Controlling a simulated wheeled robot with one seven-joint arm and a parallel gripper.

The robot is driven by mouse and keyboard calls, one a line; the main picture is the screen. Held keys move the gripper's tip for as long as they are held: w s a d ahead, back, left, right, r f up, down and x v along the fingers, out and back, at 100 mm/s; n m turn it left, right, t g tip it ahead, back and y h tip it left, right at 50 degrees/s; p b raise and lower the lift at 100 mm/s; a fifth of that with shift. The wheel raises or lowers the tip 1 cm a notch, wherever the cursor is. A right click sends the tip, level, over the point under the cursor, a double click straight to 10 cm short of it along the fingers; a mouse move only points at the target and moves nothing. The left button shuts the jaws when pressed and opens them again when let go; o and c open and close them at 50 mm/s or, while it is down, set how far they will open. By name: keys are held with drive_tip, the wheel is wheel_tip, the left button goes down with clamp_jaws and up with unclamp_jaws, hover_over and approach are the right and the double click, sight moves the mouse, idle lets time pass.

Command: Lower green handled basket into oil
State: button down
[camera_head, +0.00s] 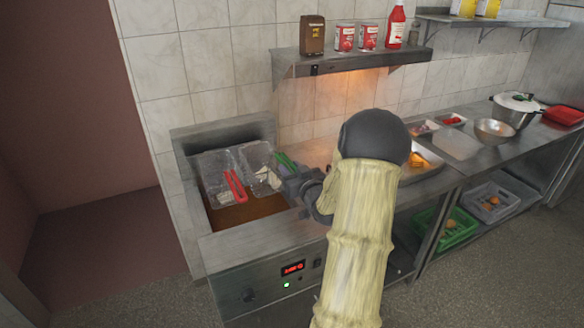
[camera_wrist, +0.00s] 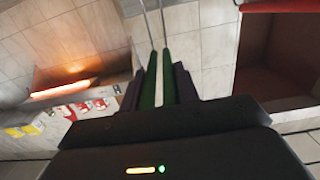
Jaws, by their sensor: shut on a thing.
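My gripper (camera_head: 302,182) is shut on the green handle (camera_head: 286,163) of a wire basket (camera_head: 262,170) at the fryer (camera_head: 240,236). In the wrist view the green handle (camera_wrist: 157,78) lies between my fingers, with its metal wires running upward. A second wire basket with a red handle (camera_head: 235,188) sits to the left. Brown oil (camera_head: 240,214) shows in the vat in front of the baskets. My gripper and arm hide the right part of the vat. I cannot tell how deep the green-handled basket sits relative to the oil.
A shelf (camera_head: 360,63) with cans and bottles hangs on the wall above. A counter to the right holds a metal bowl (camera_head: 494,130) and a lidded pot (camera_head: 515,110). Green (camera_head: 458,228) and grey (camera_head: 490,202) crates stand below. The floor at left is clear.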

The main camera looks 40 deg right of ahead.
wheel_tip(320, 180, down, 21)
drive_tip(key=b, duration=1.5)
drive_tip(key=shift+f+b, duration=0.6)
drive_tip(key=shift+b, duration=0.1)
drive_tip(key=c, duration=1.2)
unclamp_jaws()
drive_tip(key=shift+o, duration=1.3)
drive_tip(key=shift+s, duration=0.15)
